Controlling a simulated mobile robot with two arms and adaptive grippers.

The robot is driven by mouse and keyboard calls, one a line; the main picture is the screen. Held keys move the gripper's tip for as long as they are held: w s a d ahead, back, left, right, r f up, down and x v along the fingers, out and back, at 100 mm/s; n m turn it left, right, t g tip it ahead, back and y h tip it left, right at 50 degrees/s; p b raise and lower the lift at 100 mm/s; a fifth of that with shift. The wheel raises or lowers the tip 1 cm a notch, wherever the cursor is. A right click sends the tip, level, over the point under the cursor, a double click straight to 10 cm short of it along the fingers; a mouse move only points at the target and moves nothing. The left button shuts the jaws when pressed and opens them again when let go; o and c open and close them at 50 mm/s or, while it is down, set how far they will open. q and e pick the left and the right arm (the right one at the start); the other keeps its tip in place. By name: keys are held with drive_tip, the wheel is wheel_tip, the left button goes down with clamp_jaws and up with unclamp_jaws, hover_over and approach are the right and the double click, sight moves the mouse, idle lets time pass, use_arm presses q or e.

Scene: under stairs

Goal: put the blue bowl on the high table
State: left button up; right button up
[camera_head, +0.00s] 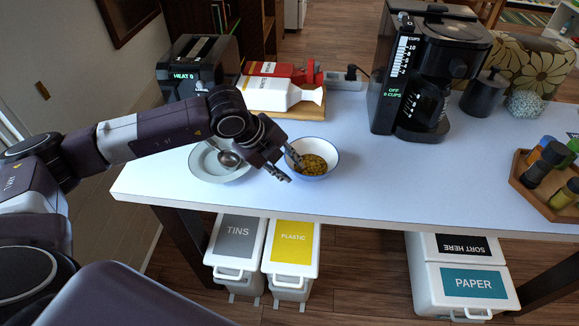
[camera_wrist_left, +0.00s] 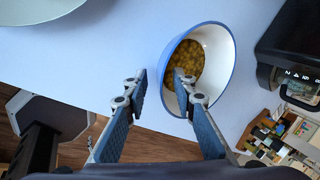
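The blue bowl (camera_head: 330,157) is white inside with a blue rim and holds yellow-brown food. It stands upright on a pale table (camera_head: 395,185) near the front edge. I cannot tell whether this is the high table. My left gripper (camera_head: 287,164) is open at the bowl's left side. In the left wrist view, the bowl (camera_wrist_left: 222,50) shows right of centre. One fingertip of the left gripper (camera_wrist_left: 161,78) overlaps the near rim and the other is outside, left of the bowl. I cannot tell whether they touch it. My right gripper is not in view.
A plate (camera_head: 205,172) with a metal ladle stands left of the bowl. A toaster (camera_head: 200,65), cartons on a board (camera_head: 290,110), a coffee maker (camera_head: 430,70) and a wooden tray (camera_head: 535,195) stand around. The table's middle is clear. Bins (camera_head: 290,262) stand below.

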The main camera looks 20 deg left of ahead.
use_arm(q)
drive_tip(key=shift+r, duration=0.2)
drive_tip(key=shift+s+a+r, duration=0.1)
drive_tip(key=shift+a+r, duration=0.05)
drive_tip(key=shift+r, duration=0.1)
drive_tip(key=b+v, duration=0.2)
drive_tip(key=v, duration=0.9)
drive_tip(key=shift+s+r, duration=0.1)
